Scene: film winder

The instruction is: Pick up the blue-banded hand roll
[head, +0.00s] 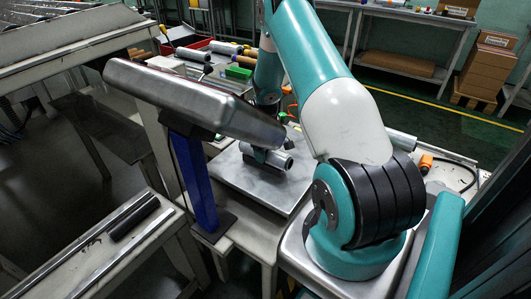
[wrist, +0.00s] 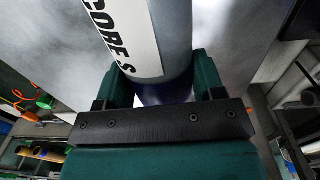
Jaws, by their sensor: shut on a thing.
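The blue-banded hand roll (wrist: 172,45) fills the upper middle of the wrist view. It is pale grey with a white label reading "CORE S", and a dark blue band (wrist: 165,93) shows at its near part. My gripper (wrist: 163,82) has one green finger on each side of the roll and is shut on it. In the head view a silvery roll (head: 266,158) lies at or just above the steel plate (head: 235,180), below my arm's wrist. I cannot tell whether it touches the plate. The gripper's fingers are too small to make out there.
A metal box-shaped unit (head: 190,95) on a blue post (head: 190,180) stands close left of the plate. Behind are several loose rolls and a green block (head: 238,73). A dark roll (head: 134,218) lies on the rack at lower left. An orange item (head: 425,163) is at right.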

